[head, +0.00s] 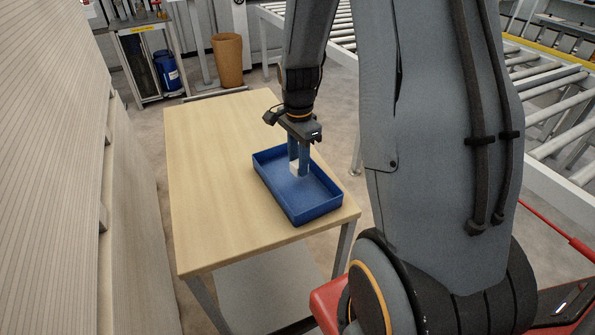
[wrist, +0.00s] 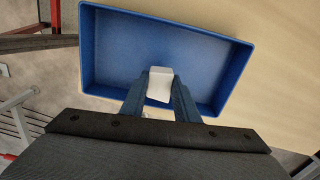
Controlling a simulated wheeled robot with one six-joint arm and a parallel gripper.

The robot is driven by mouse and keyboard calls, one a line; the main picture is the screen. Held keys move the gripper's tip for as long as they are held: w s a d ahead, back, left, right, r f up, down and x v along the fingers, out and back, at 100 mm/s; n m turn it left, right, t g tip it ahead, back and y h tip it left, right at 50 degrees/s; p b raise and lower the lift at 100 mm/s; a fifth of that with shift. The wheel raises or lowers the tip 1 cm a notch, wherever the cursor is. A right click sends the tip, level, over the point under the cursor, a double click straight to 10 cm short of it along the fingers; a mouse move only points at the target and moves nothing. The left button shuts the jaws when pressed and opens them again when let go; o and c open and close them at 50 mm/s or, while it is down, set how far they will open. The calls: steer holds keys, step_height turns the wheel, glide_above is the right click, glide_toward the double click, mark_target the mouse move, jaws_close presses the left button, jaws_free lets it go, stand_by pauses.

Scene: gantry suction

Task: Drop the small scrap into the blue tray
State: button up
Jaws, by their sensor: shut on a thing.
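The blue tray (head: 318,204) lies on the wooden table, near its right edge. My gripper (head: 299,170) points down over the tray, with its blue fingers shut on a small whitish scrap (head: 296,168). In the wrist view the scrap (wrist: 160,84) sits between the fingertips of my gripper (wrist: 160,95), with the blue tray (wrist: 240,70) around and behind it. The scrap is inside the tray's outline in both views. I cannot tell whether it touches the tray floor. No other item shows in the tray.
The wooden table (head: 210,170) is bare to the left of the tray. A pale ribbed wall or stack (head: 50,160) stands at the left. Roller conveyors (head: 555,110) run at the right. A brown bin (head: 228,60) and a blue drum (head: 166,70) stand at the back.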

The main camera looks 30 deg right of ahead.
steer(key=shift+f+p, duration=0.35)
steer(key=shift+f, duration=1.6)
steer(key=o, duration=1)
steer(key=shift+f, duration=0.15)
steer(key=shift+o, duration=0.2)
